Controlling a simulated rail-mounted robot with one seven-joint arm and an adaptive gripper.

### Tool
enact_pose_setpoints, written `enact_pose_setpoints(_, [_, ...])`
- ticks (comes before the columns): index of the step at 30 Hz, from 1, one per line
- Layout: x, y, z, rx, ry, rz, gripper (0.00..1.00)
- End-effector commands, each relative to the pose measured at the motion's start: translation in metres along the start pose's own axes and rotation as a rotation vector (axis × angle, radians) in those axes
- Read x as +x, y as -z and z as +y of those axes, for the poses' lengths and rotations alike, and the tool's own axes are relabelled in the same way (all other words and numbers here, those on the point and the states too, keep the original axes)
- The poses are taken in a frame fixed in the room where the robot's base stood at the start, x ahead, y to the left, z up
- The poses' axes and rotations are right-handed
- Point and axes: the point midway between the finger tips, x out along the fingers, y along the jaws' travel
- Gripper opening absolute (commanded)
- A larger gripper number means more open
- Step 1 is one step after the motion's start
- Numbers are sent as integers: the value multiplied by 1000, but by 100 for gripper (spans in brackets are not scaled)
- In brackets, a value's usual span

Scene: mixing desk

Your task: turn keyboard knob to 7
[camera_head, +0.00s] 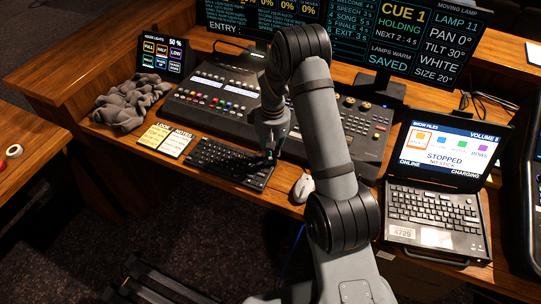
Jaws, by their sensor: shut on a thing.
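A black keyboard (222,160) lies on the wooden desk, in front of the mixing console. My gripper (270,155) points down at the right part of the keyboard and is shut on its knob. The knob itself is hidden behind the fingers, so its setting cannot be read from it. The laptop (437,210) at the right has a screen (440,150) with small text at its top right that appears to read "VOLUME 8".
The mixing console (215,95) stands behind the keyboard. A white mouse (303,188) lies to the keyboard's right. Yellow and white note sheets (165,139) and a crumpled grey cloth (130,102) lie to the left. Cue screens (400,35) stand at the back.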

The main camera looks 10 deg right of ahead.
Motion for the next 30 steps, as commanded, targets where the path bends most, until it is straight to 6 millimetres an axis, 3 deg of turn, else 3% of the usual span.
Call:
enact_pose_setpoints(11, [3, -1, 0, 107, 1, 2, 0])
enact_pose_setpoints(30, [4, -1, -1, 674, 0, 28, 0])
